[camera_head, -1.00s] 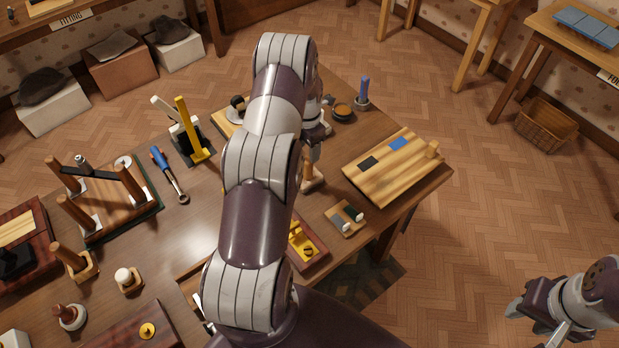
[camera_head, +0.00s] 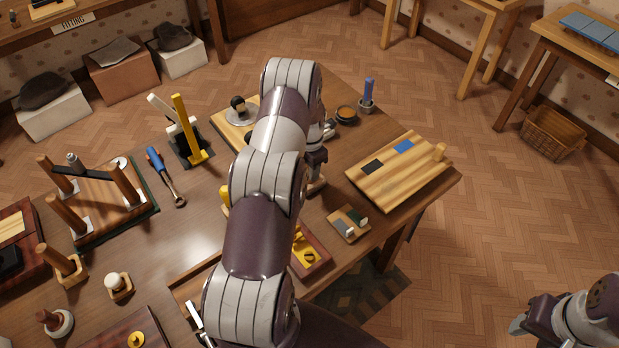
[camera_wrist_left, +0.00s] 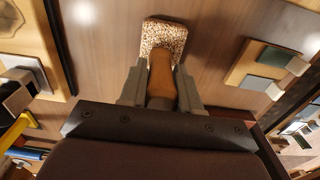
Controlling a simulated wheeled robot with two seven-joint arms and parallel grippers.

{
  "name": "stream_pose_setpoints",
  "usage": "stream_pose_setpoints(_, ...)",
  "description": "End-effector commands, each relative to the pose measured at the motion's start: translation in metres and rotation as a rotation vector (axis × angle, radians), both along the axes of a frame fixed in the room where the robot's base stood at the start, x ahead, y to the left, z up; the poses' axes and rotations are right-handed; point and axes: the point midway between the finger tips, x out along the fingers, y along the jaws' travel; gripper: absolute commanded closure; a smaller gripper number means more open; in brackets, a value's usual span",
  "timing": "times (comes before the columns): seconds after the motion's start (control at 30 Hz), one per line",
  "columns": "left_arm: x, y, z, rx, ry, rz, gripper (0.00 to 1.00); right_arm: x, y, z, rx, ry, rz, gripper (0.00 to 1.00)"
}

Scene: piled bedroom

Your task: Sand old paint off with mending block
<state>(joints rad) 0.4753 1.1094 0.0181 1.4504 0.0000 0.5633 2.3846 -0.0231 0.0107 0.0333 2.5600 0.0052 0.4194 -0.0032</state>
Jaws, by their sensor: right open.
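The block (camera_wrist_left: 165,35) has a speckled, cork-like base and an upright brown wooden handle (camera_wrist_left: 162,75), and stands on the workbench. In the head view its base (camera_head: 317,187) shows below my left gripper (camera_head: 317,160). The left fingers are on either side of the handle; whether they press on it is unclear. My right gripper (camera_head: 525,318) is open and empty, over the floor at lower right.
A small tray (camera_head: 346,228) with a grey and a green pad sits in front of the board. A cup holding a blue-handled tool (camera_head: 367,98) and a round dish (camera_head: 346,115) stand behind.

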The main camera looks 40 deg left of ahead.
Motion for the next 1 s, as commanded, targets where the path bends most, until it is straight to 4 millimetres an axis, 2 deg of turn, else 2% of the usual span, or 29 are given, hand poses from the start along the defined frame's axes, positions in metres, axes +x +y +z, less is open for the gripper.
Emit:
stream_pose_setpoints(0.23,0.000,0.000,0.004,0.000,0.000,0.000,1.00,0.000,0.000,0.003,0.000,0.000,0.000,0.57)
stream_pose_setpoints(0.8,0.000,0.000,0.066,0.000,0.000,0.000,1.00,0.000,0.000,0.044,0.000,0.000,0.000,0.57)
stream_pose_setpoints(1.0,0.000,0.000,0.070,0.000,0.000,0.000,1.00,0.000,0.000,0.045,0.000,0.000,0.000,0.57)
